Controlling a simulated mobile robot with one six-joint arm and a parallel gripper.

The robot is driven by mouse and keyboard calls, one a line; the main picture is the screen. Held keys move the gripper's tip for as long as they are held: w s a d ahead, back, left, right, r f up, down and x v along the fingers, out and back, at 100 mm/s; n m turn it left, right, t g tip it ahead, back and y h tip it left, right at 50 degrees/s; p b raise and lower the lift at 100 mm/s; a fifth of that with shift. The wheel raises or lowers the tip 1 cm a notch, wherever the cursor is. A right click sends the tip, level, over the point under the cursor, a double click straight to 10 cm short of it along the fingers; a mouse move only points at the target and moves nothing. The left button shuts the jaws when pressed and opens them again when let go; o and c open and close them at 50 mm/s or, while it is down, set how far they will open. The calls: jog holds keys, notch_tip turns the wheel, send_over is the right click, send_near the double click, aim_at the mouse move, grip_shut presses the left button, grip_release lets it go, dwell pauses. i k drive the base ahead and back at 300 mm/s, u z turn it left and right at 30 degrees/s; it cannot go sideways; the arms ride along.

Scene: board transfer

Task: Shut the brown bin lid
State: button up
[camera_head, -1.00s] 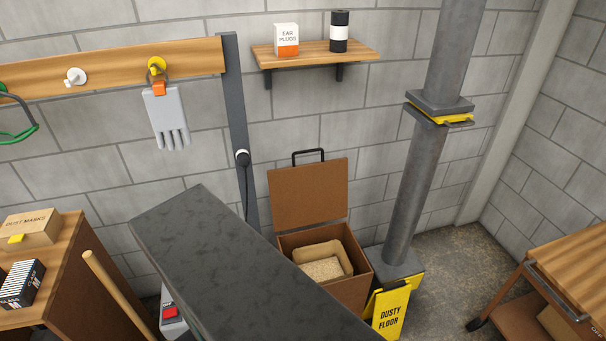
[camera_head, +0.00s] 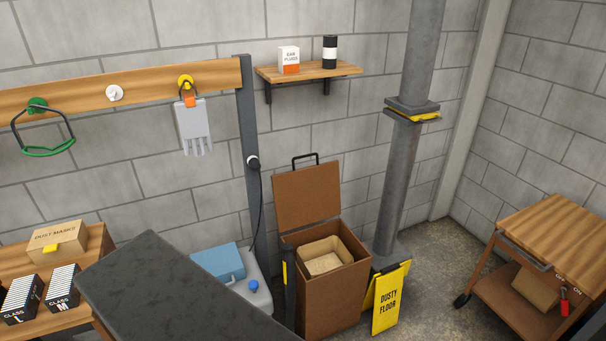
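The brown bin (camera_head: 329,305) stands on the floor against the grey wall, right of centre. Its brown lid (camera_head: 307,196) is open, standing up and leaning back slightly towards the wall. A black handle (camera_head: 305,158) is on the lid's upper edge. The bin's mouth is uncovered, and a tan box-like thing (camera_head: 325,256) shows inside it. My gripper is not in view.
A dark slab (camera_head: 170,300) fills the lower left foreground. A dark post (camera_head: 289,285) stands at the bin's left front. A yellow "DUSTY FLOOR" sign (camera_head: 390,300) and a grey pipe (camera_head: 400,185) are close on the right. Open floor lies before the wooden cart (camera_head: 555,240).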

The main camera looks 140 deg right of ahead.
aim_at(306, 196)
jog(key=i, duration=0.1)
jog(key=u, duration=0.75)
jog(key=k, duration=0.15)
jog(key=z, duration=2.85)
jog(key=k, duration=0.25)
jog(key=z, duration=2.2)
jog(key=k, duration=0.15)
jog(key=z, duration=0.85)
